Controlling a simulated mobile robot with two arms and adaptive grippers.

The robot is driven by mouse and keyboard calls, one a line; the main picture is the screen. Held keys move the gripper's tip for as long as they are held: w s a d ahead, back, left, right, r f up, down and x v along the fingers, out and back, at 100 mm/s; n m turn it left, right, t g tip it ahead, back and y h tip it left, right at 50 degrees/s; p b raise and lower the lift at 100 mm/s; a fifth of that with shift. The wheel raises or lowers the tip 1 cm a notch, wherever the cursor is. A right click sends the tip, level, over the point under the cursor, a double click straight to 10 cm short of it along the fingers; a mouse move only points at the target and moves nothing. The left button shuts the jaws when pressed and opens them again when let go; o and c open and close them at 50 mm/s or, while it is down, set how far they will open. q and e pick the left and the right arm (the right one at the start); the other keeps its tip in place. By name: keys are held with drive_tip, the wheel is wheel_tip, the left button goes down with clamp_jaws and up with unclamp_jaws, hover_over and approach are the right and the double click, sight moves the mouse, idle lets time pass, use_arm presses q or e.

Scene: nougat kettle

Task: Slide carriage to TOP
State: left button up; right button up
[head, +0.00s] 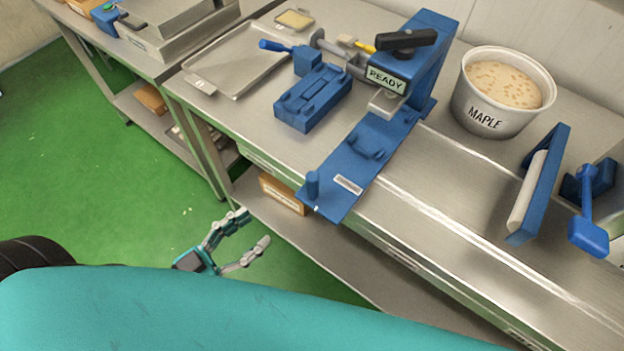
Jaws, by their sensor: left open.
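A blue fixture (424,65) stands on the steel table, with a black handle (406,40) and a sign reading READY. Its blue base plate (335,190) reaches to the table's front edge and bears a small peg and a label too small to read. A metal piece (388,101) sits under the sign. I cannot tell which part is the carriage, and no TOP mark is legible. My left gripper (256,227) is open and empty, in front of the table and below its top, apart from the fixture. My right gripper is not in view.
A blue block (312,98) and a metal tray (236,62) lie left of the fixture. A tub marked MAPLE (503,92) stands right of it, with a blue-framed roller (538,185) and a blue tool (588,212) farther right. A box (283,193) sits on the lower shelf.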

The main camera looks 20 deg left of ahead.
sight(307, 188)
use_arm(q)
drive_tip(key=p+x, duration=0.2)
drive_tip(key=x, duration=1.2)
drive_tip(key=shift+a, duration=0.1)
drive_tip(key=shift+w+d+p, duration=0.35)
drive_tip(key=shift+w+d, duration=0.05)
drive_tip(key=shift+w, duration=0.2)
drive_tip(key=shift+c, duration=0.2)
clamp_jaws()
drive_tip(key=shift+w+d+f, duration=0.1)
